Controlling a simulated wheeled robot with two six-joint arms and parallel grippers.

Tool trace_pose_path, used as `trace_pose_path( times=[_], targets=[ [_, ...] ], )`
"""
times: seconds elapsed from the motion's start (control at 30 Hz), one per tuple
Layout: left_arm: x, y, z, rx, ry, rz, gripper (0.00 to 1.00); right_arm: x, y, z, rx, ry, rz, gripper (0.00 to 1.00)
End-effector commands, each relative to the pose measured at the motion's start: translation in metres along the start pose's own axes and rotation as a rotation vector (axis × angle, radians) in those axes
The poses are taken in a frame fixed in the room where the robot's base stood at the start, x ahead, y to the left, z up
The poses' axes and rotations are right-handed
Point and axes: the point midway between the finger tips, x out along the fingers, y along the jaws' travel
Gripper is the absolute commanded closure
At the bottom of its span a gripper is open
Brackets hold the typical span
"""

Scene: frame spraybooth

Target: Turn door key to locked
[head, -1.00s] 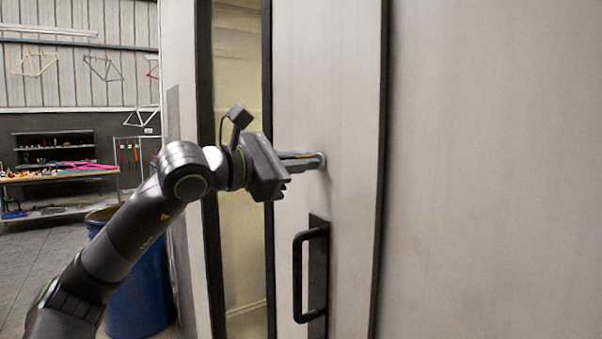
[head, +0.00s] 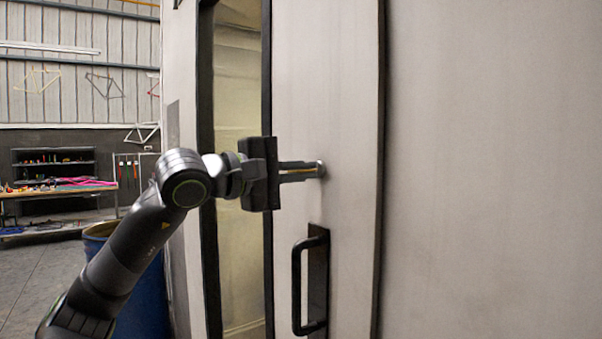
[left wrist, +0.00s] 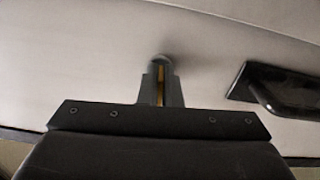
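The door (head: 345,130) is a pale panel with a round metal lock (head: 321,168) above its black handle. My left gripper (head: 302,172) reaches it from the left, its fingers pointing at the lock. In the left wrist view the two grey fingers (left wrist: 160,90) stand close together with a narrow brass-coloured key (left wrist: 160,84) between them. The gripper looks shut on the key, with the fingertips at the round lock. The key's tip is hidden in the lock, and the fingers cover most of its sides. My right gripper is not in view.
The black door handle (head: 299,285) is below the lock; it also shows at the right in the left wrist view (left wrist: 275,88). A tall window strip (head: 237,130) is left of the door. A blue barrel (head: 146,305) and a workbench (head: 60,192) stand further left.

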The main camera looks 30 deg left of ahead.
Motion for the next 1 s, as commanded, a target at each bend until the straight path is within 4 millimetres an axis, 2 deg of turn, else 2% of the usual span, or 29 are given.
trace_pose_path(
  times=[0.3,0.77,0.93,1.0],
  targets=[
    [0.0001,-0.0013,0.0000,0.097,0.000,-0.002,1.00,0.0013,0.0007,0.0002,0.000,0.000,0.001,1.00],
    [0.0001,-0.0016,0.0001,0.111,0.000,-0.003,1.00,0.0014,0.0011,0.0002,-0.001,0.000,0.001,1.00],
    [0.0001,-0.0015,0.0001,0.110,0.000,-0.002,0.77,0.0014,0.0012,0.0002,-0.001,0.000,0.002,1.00],
    [0.0001,-0.0014,0.0000,0.110,0.000,-0.002,0.74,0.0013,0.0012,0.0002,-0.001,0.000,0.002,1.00]
  ],
)
